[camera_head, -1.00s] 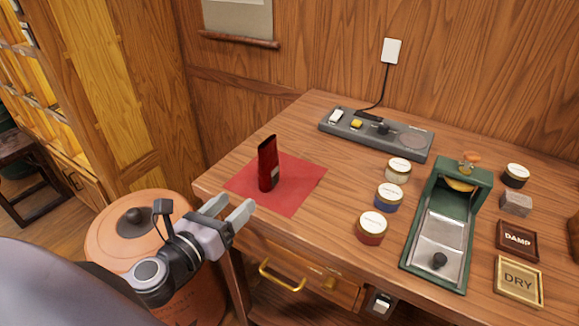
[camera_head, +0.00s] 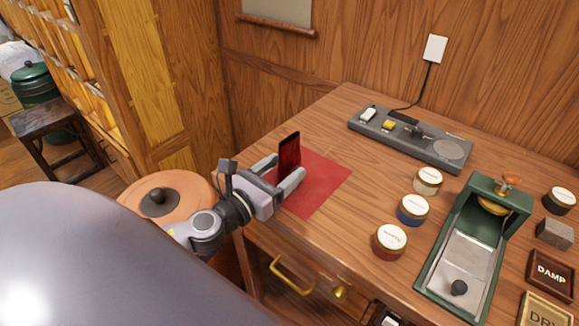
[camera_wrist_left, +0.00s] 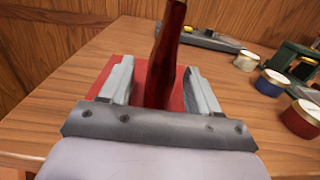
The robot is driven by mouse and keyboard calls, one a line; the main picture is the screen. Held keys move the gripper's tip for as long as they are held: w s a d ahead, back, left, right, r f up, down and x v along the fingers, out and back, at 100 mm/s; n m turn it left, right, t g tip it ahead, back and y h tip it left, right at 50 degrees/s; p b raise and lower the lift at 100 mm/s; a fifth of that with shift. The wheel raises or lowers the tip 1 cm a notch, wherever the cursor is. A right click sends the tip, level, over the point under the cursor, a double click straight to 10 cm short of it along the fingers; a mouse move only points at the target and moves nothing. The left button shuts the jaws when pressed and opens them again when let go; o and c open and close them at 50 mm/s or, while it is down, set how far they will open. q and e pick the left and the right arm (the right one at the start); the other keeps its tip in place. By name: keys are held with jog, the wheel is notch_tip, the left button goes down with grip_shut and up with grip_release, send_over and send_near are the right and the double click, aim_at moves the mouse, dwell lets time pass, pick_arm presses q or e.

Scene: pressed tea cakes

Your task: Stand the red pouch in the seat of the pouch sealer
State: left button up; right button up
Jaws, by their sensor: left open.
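The red pouch (camera_head: 289,155) stands upright on the red mat (camera_head: 325,183) at the left of the table. My left gripper (camera_head: 281,171) is open, with its fingers on either side of the pouch. In the left wrist view the pouch (camera_wrist_left: 164,60) rises between the two fingers (camera_wrist_left: 157,88), with a gap visible at each side. The pouch's lower part is partly hidden by the near finger in the head view. The pouch sealer seems to be the long grey device (camera_head: 425,148) at the back of the table, with a yellow button and a round plate. My right gripper is not in view.
Several round tins, one white (camera_head: 428,181), one blue (camera_head: 413,210) and one red (camera_head: 389,242), stand mid-table. A green press (camera_head: 430,280) with a metal tray stands to their right. Bare wood lies between the mat and the tins.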

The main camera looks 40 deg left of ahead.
aim_at(292, 137)
pick_arm(q)
jog(key=shift+w+d, duration=0.2)
jog(key=shift+w, duration=1.45)
jog(key=c, duration=1.1)
jog(key=shift+c, duration=0.2)
jog(key=shift+r+p, duration=0.55)
jog(key=shift+r, duration=0.1)
notch_tip(292, 137, up, 5)
jog(key=shift+r+p, duration=0.2)
jog(key=shift+p, duration=1.05)
notch_tip(292, 137, up, 13)
jog(key=shift+r, duration=0.1)
